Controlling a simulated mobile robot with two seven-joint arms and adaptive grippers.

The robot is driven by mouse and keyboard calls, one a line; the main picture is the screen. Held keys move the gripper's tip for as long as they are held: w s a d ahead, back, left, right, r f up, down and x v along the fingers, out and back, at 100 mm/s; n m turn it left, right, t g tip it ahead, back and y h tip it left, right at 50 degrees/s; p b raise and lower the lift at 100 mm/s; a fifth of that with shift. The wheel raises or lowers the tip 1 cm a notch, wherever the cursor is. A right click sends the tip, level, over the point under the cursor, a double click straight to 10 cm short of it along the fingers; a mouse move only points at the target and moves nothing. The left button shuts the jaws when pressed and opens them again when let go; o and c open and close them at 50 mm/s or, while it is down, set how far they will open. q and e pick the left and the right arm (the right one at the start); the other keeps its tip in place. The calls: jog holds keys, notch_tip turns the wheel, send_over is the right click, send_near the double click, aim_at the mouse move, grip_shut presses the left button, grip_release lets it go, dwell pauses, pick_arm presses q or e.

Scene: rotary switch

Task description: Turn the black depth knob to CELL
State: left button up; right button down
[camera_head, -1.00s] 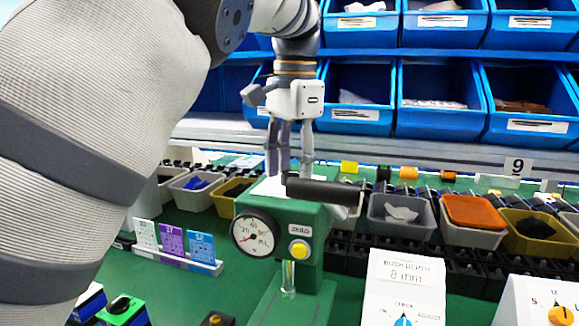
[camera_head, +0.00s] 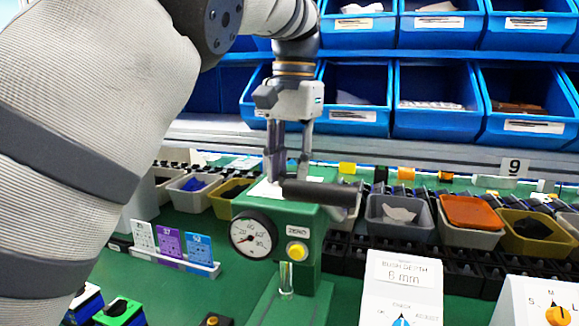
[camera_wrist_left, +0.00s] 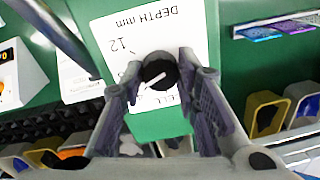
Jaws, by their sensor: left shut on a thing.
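The black depth knob (camera_wrist_left: 160,70) shows in the left wrist view, between the fingers of my left gripper (camera_wrist_left: 162,72). A white mark on its top slants. The knob sits on a white scale card (camera_wrist_left: 150,28) that reads upside down "DEPTH mm" and "12"; other lettering by the fingers is partly hidden, with "LL" showing. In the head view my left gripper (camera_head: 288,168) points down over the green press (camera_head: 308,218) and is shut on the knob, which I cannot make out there. My right gripper is not in view.
A black handle (camera_head: 322,192) sticks out right beside the gripper. A dial gauge (camera_head: 252,237) and yellow button (camera_head: 297,253) are on the press front. A white box (camera_head: 402,280) reads "BUSH DEPTH 6 mm". Bins (camera_head: 465,218) line the back; cards (camera_head: 170,243) stand left.

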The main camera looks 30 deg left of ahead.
pick_arm(q)
jog(key=n, duration=1.3)
jog(key=shift+f+n+g, duration=0.1)
jog(key=shift+n+g, duration=0.2)
jog(key=shift+n, duration=0.1)
dwell(0.4)
jog(key=o, duration=1.2)
jog(key=shift+c, duration=0.2)
